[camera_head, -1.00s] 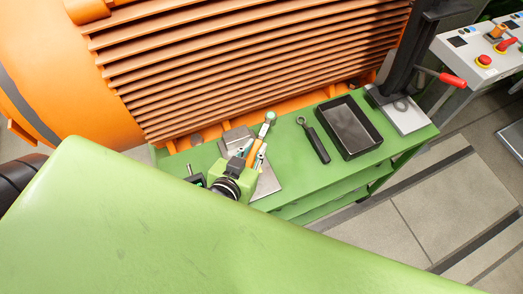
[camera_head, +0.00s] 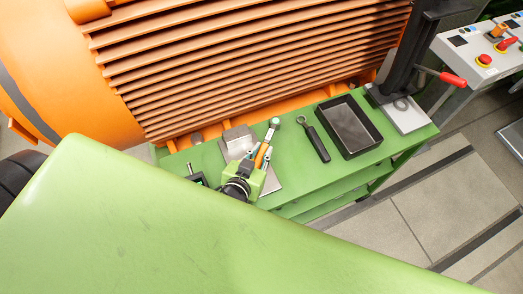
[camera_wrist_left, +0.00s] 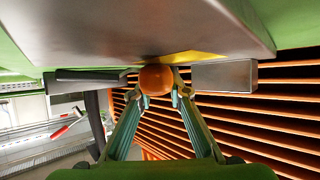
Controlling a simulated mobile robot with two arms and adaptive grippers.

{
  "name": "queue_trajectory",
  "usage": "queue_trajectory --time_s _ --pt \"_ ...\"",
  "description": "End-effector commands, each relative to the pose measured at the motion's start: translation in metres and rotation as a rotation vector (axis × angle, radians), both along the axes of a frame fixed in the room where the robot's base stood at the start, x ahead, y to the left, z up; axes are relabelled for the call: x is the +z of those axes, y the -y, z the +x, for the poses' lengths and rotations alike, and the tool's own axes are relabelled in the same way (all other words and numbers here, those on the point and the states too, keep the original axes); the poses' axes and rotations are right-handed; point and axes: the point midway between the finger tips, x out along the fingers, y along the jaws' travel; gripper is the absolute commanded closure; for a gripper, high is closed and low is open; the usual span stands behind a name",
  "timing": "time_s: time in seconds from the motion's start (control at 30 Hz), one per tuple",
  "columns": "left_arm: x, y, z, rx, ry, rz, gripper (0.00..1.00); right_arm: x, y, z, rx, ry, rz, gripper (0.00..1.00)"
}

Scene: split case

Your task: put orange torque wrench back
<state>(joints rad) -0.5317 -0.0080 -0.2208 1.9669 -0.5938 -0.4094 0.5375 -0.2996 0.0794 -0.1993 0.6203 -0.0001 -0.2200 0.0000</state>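The orange torque wrench (camera_head: 262,154) is over the grey plate on the green bench, its round pale head pointing away from me. My left gripper (camera_head: 255,161) is at its orange handle. In the left wrist view the handle's rounded orange end (camera_wrist_left: 156,79) sits between the two fingertips of the left gripper (camera_wrist_left: 158,92), which appear closed on it. The grey plate (camera_wrist_left: 140,35) fills the top of that view, with a yellow patch beside the handle end. Whether the wrench touches the plate cannot be told. My right gripper is not in view.
A grey block (camera_head: 237,138) stands on the plate's far left. A dark-handled wrench (camera_head: 315,140) and a black open tray (camera_head: 350,127) lie to the right. A dark device (camera_head: 197,179) is at left. Orange machine fins (camera_head: 245,60) rise behind the bench.

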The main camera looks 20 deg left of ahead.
Motion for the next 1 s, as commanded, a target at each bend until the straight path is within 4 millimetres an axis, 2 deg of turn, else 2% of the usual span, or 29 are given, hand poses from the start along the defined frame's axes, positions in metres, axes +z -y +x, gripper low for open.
queue_trajectory --time_s 0.07,0.47,0.63,1.0 --pt "0.000 0.000 0.000 0.000 -0.001 0.000 0.67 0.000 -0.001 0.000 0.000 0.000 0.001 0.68" --pt "0.002 0.000 -0.002 0.000 -0.001 0.000 0.67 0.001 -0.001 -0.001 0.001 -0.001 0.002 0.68" --pt "0.010 0.000 -0.022 0.000 -0.003 -0.001 0.67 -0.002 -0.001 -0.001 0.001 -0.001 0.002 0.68" --pt "0.043 0.000 -0.084 0.001 -0.004 0.000 0.67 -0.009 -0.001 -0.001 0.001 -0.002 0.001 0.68"
